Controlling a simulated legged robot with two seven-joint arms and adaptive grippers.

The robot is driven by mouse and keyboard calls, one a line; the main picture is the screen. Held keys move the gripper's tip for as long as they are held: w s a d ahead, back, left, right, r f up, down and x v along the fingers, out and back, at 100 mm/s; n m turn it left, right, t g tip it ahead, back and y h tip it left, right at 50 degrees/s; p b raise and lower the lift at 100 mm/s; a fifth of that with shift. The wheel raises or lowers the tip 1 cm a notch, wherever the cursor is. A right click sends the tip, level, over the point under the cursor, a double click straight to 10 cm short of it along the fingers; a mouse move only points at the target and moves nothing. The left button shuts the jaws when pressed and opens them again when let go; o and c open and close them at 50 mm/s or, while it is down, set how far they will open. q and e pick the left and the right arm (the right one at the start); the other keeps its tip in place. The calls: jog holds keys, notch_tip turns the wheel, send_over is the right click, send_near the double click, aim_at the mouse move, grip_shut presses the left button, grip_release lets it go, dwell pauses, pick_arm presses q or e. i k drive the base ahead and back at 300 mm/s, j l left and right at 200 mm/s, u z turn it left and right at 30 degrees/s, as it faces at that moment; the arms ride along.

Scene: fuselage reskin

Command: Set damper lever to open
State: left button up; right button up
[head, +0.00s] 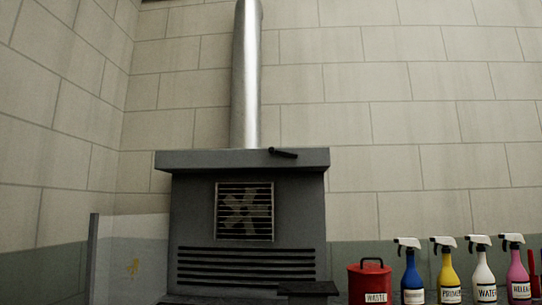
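A dark damper lever (283,153) sits at the top edge of a grey extraction unit (200,215), right of the unit's middle. The lever lies nearly level, with its right end slightly lower. I cannot tell its setting from this view, and no markings show near it. Neither of my grippers is in the head view.
A metal duct (246,75) rises from the unit. A fan grille (244,211) is on its front. A red waste can (370,282) and several spray bottles (447,275) stand at the lower right. A low pale panel (130,260) is at the left.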

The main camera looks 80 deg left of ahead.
aim_at(271, 150)
jog(key=u, duration=2.5)
